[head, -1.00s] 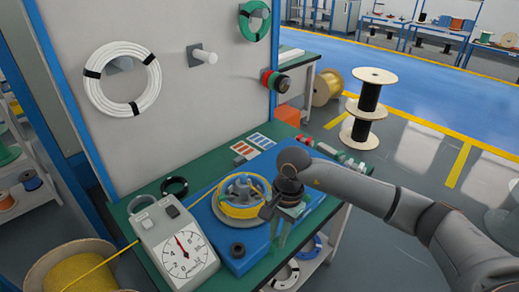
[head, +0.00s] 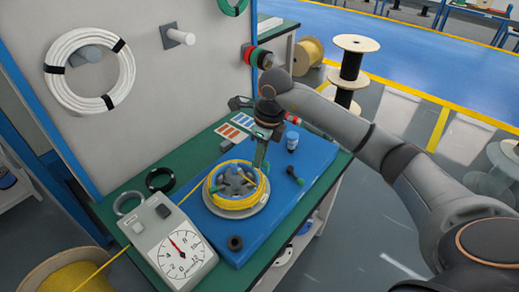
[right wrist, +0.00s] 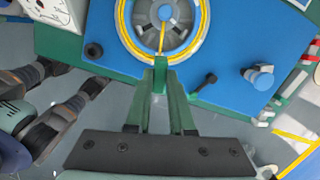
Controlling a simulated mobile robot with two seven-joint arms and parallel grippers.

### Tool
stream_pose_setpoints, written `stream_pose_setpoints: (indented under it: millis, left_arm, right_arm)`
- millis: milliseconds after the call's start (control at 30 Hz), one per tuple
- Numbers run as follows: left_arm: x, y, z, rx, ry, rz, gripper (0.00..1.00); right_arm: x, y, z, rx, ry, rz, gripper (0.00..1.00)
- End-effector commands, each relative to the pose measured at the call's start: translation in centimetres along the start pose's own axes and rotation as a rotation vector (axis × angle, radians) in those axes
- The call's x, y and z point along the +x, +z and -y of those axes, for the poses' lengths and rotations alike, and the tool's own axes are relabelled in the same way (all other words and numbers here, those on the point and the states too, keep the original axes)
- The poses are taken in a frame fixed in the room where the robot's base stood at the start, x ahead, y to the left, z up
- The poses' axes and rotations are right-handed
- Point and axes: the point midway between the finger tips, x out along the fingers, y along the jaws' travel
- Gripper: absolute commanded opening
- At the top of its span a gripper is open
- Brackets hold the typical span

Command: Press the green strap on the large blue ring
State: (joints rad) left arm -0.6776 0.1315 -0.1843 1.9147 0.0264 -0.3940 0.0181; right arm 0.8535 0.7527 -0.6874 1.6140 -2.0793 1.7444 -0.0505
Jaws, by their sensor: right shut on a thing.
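A yellow cable coil (head: 263,187) sits on a grey spoked reel on the blue base plate (head: 225,228); it shows at the top of the right wrist view (right wrist: 122,22). My right gripper (head: 260,158) is over the far right edge of the coil in the head view. Its green fingers (right wrist: 160,85) are shut on a small green piece (right wrist: 160,62), which looks like the green strap. Whether this piece touches the coil I cannot tell. My left gripper is not in view.
A dial gauge box (head: 172,243) stands left of the plate. A black nut (head: 235,243), a black bolt (head: 295,176) and a blue-capped cylinder (head: 292,141) are on the plate. A white coil (head: 107,102) hangs on the wall panel.

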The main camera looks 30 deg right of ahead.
Motion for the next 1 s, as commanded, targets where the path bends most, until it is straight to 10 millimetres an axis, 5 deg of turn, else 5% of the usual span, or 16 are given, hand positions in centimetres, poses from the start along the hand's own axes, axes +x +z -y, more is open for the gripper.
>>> stream_pose_setpoints:
  millis: [400,1000]
  left_arm:
    - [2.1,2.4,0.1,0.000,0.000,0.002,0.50]
    - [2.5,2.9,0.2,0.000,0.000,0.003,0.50]
  right_arm:
    - [5.1,-0.8,-0.1,-0.003,0.002,0.000,0.00]
    - [6.2,-0.9,-0.1,-0.004,0.001,0.000,0.00]
